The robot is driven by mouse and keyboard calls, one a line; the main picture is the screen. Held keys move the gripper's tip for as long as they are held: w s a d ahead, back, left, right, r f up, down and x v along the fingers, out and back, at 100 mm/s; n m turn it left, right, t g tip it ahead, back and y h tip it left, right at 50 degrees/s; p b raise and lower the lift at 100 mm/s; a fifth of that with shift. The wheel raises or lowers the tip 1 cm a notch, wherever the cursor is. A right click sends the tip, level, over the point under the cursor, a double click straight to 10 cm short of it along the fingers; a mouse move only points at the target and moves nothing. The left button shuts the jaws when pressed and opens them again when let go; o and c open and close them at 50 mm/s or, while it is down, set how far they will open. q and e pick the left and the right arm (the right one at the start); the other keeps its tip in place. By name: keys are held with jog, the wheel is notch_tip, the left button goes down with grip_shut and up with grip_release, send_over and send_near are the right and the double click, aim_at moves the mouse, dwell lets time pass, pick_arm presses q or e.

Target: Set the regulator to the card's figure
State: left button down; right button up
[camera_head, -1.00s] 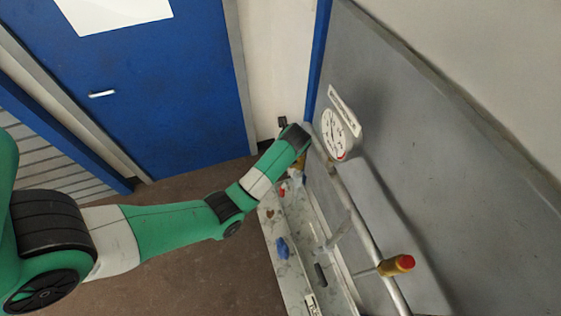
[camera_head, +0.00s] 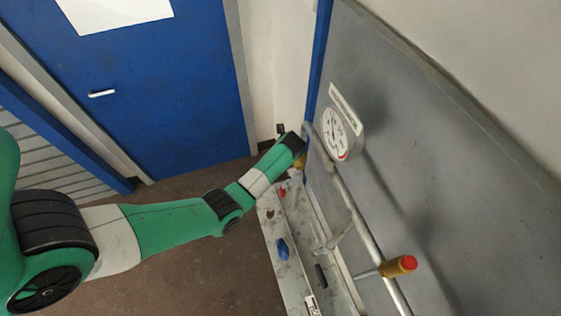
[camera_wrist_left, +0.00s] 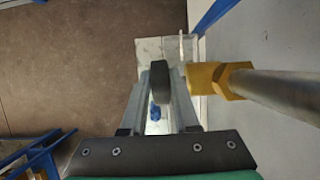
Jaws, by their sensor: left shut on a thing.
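My left gripper (camera_wrist_left: 160,98) is shut on a dark rounded knob (camera_wrist_left: 158,82), seen edge-on between its fingers in the left wrist view. The knob sits beside a brass fitting (camera_wrist_left: 212,79) on a grey pipe (camera_wrist_left: 285,92). In the head view my left gripper (camera_head: 296,146) is at the far end of the pipe, below the gauge; its fingers are mostly hidden. The round white gauge (camera_head: 336,133) with a red mark faces me; its figures are too small to read. A small white card (camera_head: 313,306) with dark marks lies at the bottom; I cannot read it. My right gripper is not in view.
A brass handle with a red end (camera_head: 397,265) sticks out from the pipe. A pale shelf (camera_head: 270,240) below holds a blue item (camera_head: 283,249) and a dark block (camera_head: 320,273). A grey panel (camera_head: 440,170) stands right; a blue door (camera_head: 160,90) is behind.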

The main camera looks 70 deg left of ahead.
pick_arm(q)
jog(key=shift+d+y+p, duration=0.25)
jog(key=shift+y+p, duration=0.15)
jog(key=shift+y, duration=0.7)
jog(key=c, duration=0.9)
grip_release()
jog(key=shift+c, duration=0.2)
jog(key=v, duration=1.1)
jog(key=shift+d+r, duration=0.2)
jog(key=shift+r, duration=0.05)
jog(key=shift+s, duration=0.1)
